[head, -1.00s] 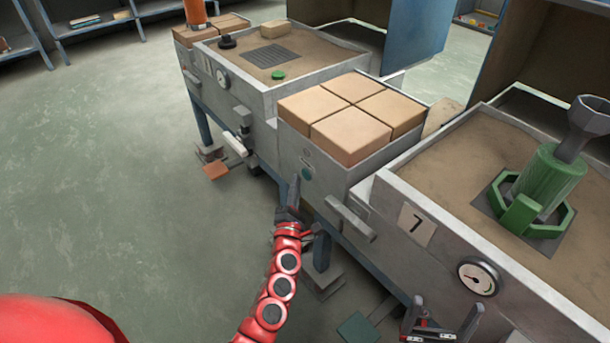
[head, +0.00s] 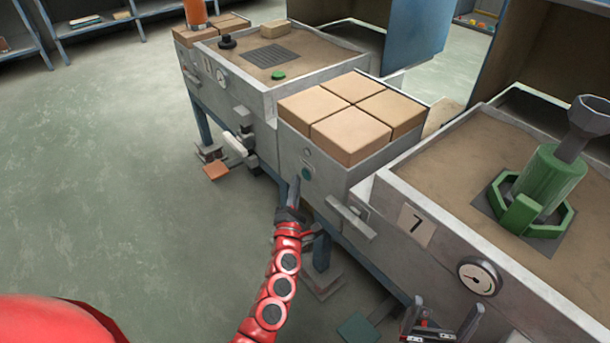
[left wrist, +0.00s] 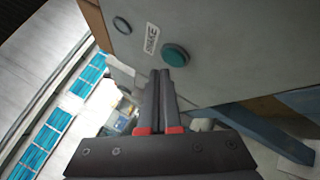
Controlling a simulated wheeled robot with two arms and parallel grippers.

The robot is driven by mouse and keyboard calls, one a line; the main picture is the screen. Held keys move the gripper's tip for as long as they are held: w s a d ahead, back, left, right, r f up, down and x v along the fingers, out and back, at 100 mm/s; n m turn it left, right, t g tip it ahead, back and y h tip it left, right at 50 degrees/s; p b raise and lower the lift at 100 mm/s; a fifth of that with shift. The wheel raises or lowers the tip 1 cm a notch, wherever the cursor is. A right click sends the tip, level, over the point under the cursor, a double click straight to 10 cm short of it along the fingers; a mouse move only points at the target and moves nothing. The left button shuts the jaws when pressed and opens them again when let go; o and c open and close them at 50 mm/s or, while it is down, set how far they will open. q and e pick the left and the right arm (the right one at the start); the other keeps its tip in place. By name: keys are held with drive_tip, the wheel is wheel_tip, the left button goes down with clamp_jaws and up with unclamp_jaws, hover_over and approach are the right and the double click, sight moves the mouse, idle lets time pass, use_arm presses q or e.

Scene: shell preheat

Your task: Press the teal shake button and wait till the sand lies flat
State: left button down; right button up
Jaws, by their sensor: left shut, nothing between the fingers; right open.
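The teal button (head: 306,173) is on the grey front panel below the tan blocks. It also shows in the left wrist view (left wrist: 175,55), beside a small SHAKE label (left wrist: 151,39). My left gripper (head: 296,182) is shut and empty, its tips just below and left of the button in the head view. In the left wrist view its fingertips (left wrist: 160,72) appear just short of the button; contact cannot be made out. Sand (head: 450,165) fills the right box around a green pattern (head: 545,185); its exact levelness is hard to tell. My right gripper (head: 440,325) is open at the bottom edge.
Tan blocks (head: 350,115) sit above the button panel. A grey handle (head: 350,218) juts out right of the button. A gauge (head: 479,277) and a 7 plate (head: 416,224) are on the right box. Open floor (head: 120,190) lies to the left.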

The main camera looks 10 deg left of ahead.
idle(0.5)
use_arm(q)
drive_tip(key=shift+w+d, duration=0.3)
drive_tip(key=shift+w+d+b, duration=0.25)
drive_tip(key=shift+w+b, duration=0.1)
drive_tip(key=shift+b, duration=0.05)
idle(0.6)
idle(0.4)
drive_tip(key=shift+s+a, duration=0.5)
drive_tip(key=shift+s, duration=0.15)
drive_tip(key=shift+s+a, duration=0.8)
drive_tip(key=shift+s, duration=0.2)
drive_tip(key=shift+s+a, duration=0.75)
drive_tip(key=shift+s, duration=0.25)
